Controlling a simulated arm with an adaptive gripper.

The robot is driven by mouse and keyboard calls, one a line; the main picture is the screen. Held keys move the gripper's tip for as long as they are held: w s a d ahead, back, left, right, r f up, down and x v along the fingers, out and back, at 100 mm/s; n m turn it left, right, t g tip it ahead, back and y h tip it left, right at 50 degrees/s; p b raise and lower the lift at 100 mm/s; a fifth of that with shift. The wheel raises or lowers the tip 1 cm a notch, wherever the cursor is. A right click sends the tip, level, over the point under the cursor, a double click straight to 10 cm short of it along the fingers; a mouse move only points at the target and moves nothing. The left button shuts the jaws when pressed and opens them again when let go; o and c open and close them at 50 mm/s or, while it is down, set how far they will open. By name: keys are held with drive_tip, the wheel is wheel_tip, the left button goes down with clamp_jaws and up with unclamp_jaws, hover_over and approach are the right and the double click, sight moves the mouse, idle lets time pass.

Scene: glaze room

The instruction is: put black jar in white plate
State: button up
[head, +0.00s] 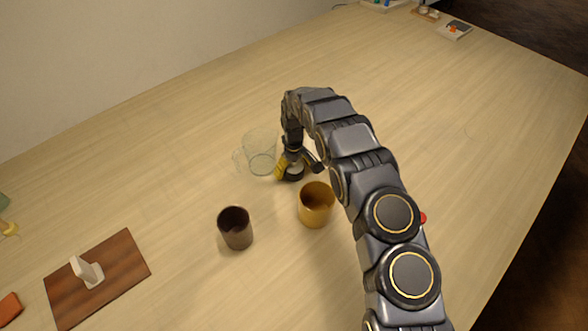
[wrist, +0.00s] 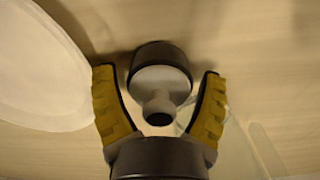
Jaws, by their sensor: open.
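A black jar (head: 294,174) with a pale grey top and knob stands on the table below my gripper (head: 297,163). In the wrist view the jar (wrist: 163,56) is between the two yellow fingers of my gripper (wrist: 159,75), with gaps on both sides. The fingers are open and hold nothing. A white plate (wrist: 35,75) shows at the left of the wrist view, cut off by the frame edge. I cannot make out the plate in the head view, where my arm covers part of the table.
A clear glass mug (head: 262,155) stands close to the left of my gripper. A yellow cup (head: 316,206) and a dark brown cup (head: 237,230) stand nearer the camera. A brown board (head: 120,262) lies at lower left. The far table is mostly clear.

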wheel_tip(320, 180, up, 12)
drive_tip(key=shift+f, duration=0.15)
drive_tip(key=shift+s+d+r, duration=0.1)
drive_tip(key=shift+d+r, duration=0.1)
drive_tip(key=shift+r, duration=0.05)
drive_tip(key=s+d+r+m, duration=0.2)
drive_tip(key=s+d+r, duration=0.5)
drive_tip(key=r, duration=0.3)
drive_tip(key=s+d+r+m, duration=0.1)
drive_tip(key=s+d+r, duration=0.1)
drive_tip(key=s, duration=0.5)
drive_tip(key=s+d+r+m, duration=0.1)
drive_tip(key=s+r, duration=0.2)
drive_tip(key=s, duration=0.4)
drive_tip(key=s+d+r+m+g, duration=0.1)
drive_tip(key=s+d+r, duration=0.1)
drive_tip(key=s, duration=0.5)
drive_tip(key=shift+s+d+r+m, duration=0.2)
drive_tip(key=shift+d+r+m, duration=0.15)
drive_tip(key=shift+r, duration=0.4)
drive_tip(key=o, duration=0.4)
drive_tip(key=shift+m+g, duration=0.3)
drive_tip(key=shift+m, duration=0.15)
drive_tip(key=s, duration=1.1)
drive_tip(key=shift+s+d+f, duration=0.15)
drive_tip(key=shift+s+f, duration=0.2)
drive_tip(key=shift+s, duration=0.05)
drive_tip(key=shift+c, duration=0.2)
drive_tip(key=shift+w, duration=0.1)
